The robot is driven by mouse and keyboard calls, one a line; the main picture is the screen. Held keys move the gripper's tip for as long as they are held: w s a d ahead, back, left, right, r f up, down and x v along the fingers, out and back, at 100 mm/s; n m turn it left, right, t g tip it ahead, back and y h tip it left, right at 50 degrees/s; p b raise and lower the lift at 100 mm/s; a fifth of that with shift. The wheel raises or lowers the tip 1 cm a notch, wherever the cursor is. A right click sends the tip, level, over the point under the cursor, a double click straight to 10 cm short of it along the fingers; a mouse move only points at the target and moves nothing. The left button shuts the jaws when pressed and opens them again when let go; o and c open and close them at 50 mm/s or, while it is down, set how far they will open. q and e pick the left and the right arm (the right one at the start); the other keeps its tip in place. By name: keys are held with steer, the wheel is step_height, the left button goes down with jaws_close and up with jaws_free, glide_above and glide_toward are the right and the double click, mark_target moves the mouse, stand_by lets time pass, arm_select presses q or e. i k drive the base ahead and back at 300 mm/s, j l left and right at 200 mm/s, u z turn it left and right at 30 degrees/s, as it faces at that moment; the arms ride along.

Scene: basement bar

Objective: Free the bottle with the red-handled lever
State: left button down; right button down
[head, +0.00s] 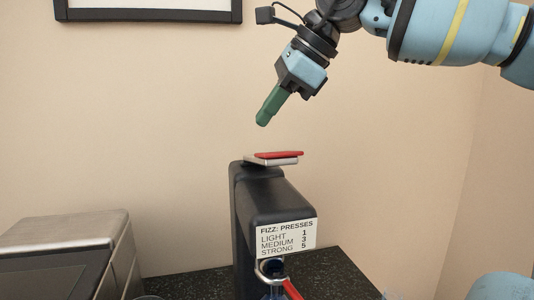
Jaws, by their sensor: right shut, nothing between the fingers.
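A black fizz machine (284,198) stands upright on the dark counter. The red-handled lever (293,290) shows at its lower front, cut by the bottom edge of the picture. A small bluish part, seemingly the bottle's top (274,268), shows inside a metal ring under the machine's head; the rest of the bottle is out of view or hidden. On top of the machine is a flat metal plate with a red pad (279,155). My right gripper (264,119) is shut and empty, pointing down above the red pad, apart from it. My left gripper is not in view.
A white label (286,239) on the machine lists presses: light 1, medium 3, strong 5. A metal appliance (65,238) stands at the left. A framed picture (150,14) hangs above.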

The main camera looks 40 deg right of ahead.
mark_target(285, 280)
steer(key=k+l, duration=0.3)
steer(key=k, duration=0.15)
steer(key=k+l, duration=0.3)
steer(key=k, duration=0.15)
steer(key=k+l, duration=0.35)
steer(key=k, duration=0.1)
